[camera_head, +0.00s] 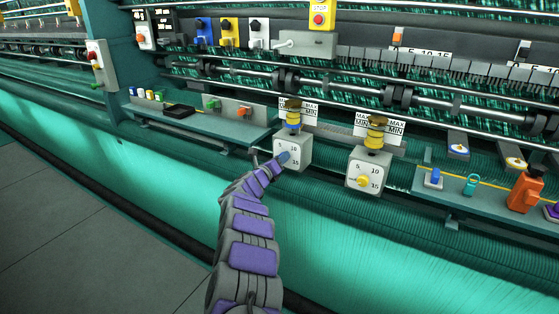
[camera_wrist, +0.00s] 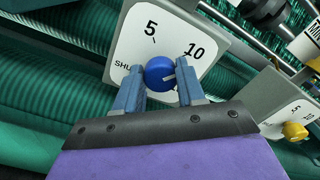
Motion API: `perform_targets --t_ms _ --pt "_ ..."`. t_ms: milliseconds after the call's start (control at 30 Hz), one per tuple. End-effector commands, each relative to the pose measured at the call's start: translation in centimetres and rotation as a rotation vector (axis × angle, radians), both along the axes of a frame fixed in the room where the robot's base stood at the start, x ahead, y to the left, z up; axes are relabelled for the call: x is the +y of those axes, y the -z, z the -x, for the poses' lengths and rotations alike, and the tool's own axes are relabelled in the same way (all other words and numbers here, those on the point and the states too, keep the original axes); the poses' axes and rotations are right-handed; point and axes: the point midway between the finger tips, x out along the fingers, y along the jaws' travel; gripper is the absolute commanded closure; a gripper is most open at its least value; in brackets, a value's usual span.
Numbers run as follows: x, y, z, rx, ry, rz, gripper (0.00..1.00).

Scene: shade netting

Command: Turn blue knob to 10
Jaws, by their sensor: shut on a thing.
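The blue knob (camera_wrist: 160,72) sits on a white dial plate (camera_wrist: 150,30) marked 5 and 10, with partly hidden lettering at the left. A short white mark shows on the right part of the knob; the exact value it points to is unclear. My gripper (camera_wrist: 158,86) is shut on the knob, one finger on each side. In the head view, the knob (camera_head: 284,157) is at the front of the left grey box (camera_head: 303,145), with 10 and 15 visible. My gripper (camera_head: 275,165) meets it from the lower left, hiding part of the dial.
A similar box with a yellow knob (camera_head: 362,181) stands to the right; that yellow knob also shows in the wrist view (camera_wrist: 295,131). An orange bottle-like object (camera_head: 525,192) is on the right shelf. Green netting lies below; the floor at left is clear.

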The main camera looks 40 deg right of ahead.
Motion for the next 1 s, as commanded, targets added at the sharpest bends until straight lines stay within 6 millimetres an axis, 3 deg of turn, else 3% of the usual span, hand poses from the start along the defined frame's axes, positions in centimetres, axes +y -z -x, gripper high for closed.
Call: perform_targets --t_ms 600,633,867,1000 --pt "0.0 0.64 0.02 -0.028 0.0 -0.022 0.91" --pt "0.0 0.64 0.02 -0.028 0.0 -0.022 0.58" --pt "0.02 0.32 0.08 -0.031 -0.001 -0.019 0.36" --pt "0.03 0.18 0.09 -0.032 -0.001 -0.017 0.35"
